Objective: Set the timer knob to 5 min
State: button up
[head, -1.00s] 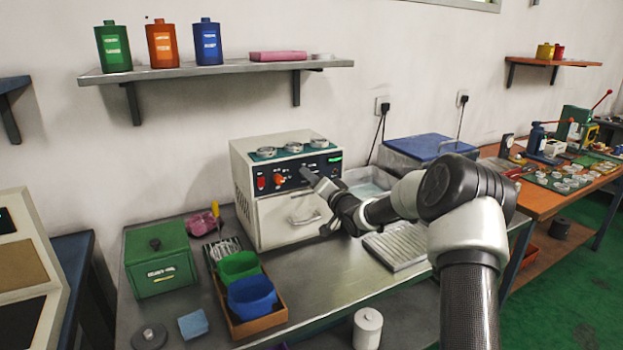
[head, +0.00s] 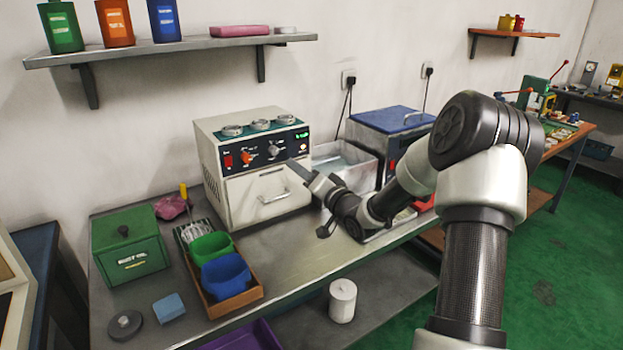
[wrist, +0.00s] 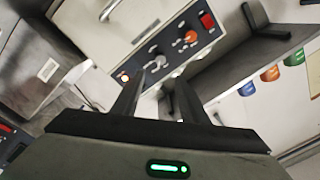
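A cream machine (head: 212,150) stands at the back of the metal bench. Its dark front panel (head: 262,143) carries a red switch (head: 228,162), an orange-red knob (head: 246,156), a grey knob (head: 274,149) and a lit green display (head: 302,135). I cannot read the dial marks or tell which knob is labelled as the timer. My gripper (head: 308,198) is open and empty, in front of the machine's right side, below the panel. In the wrist view, the grey knob (wrist: 157,56) shows beyond the gap between my gripper's fingers (wrist: 157,90), apart from them.
Metal rings (head: 260,124) sit on the machine's top. Below the panel is a drawer with a handle (head: 274,196). A grey basin (head: 342,160) and a blue-lidded box (head: 391,119) stand to the right. A green box (head: 130,253) and a wooden tray (head: 240,301) stand left.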

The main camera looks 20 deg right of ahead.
jog(key=v, duration=0.5)
dwell(0.3)
